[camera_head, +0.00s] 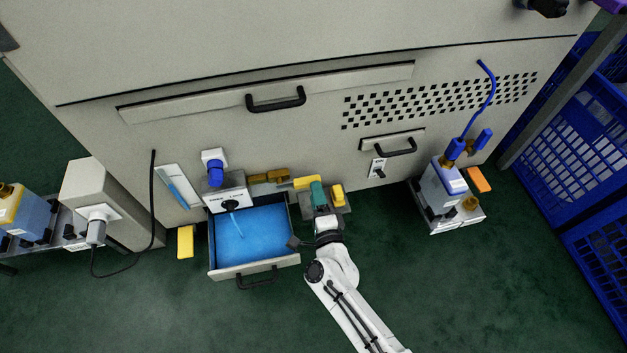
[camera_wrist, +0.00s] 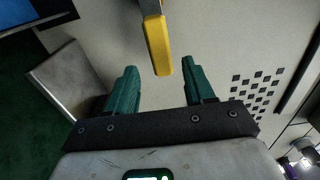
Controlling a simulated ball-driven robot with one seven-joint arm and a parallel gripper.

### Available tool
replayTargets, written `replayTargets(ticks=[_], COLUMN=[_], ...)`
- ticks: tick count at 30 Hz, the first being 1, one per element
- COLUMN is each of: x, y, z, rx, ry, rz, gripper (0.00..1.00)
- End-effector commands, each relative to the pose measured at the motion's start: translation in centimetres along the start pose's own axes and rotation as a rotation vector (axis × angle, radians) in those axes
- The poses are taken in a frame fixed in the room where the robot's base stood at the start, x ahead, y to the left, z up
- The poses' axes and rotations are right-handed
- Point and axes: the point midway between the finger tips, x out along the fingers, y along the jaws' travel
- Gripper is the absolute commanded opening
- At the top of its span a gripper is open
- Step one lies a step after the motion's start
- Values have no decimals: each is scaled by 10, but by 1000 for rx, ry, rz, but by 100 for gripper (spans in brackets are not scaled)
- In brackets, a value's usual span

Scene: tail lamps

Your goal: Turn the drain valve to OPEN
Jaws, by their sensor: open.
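In the head view a yellow lever (camera_head: 306,182) sits at the right end of a brass pipe fitting (camera_head: 268,176), low on the machine's front. It appears to be the drain valve's handle; no OPEN marking is legible. My gripper (camera_head: 318,188) is beside this lever, its teal fingers pointing toward the machine. In the wrist view a yellow bar (camera_wrist: 158,45) reaches down from the top edge, its end between or just beyond the two spread fingertips. The fingers are apart, with gaps on both sides of the bar. The valve body is out of the wrist view.
An open drawer (camera_head: 255,270) of blue liquid lies left of my gripper. Another yellow piece (camera_head: 337,192) is close on the right, above a grey plate. A blue-and-white pump unit (camera_head: 444,185) and blue crates (camera_head: 585,130) stand farther right. Green floor is clear in front.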

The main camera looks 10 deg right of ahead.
Motion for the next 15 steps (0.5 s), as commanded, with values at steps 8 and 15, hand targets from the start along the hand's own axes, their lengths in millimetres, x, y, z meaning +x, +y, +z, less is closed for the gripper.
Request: replayTargets(ticks=[8, 15], x=[-46, -57], y=[-1, 0], z=[0, 0], rx=[0, 1], ry=[0, 0], rz=[1, 1], gripper=[53, 53])
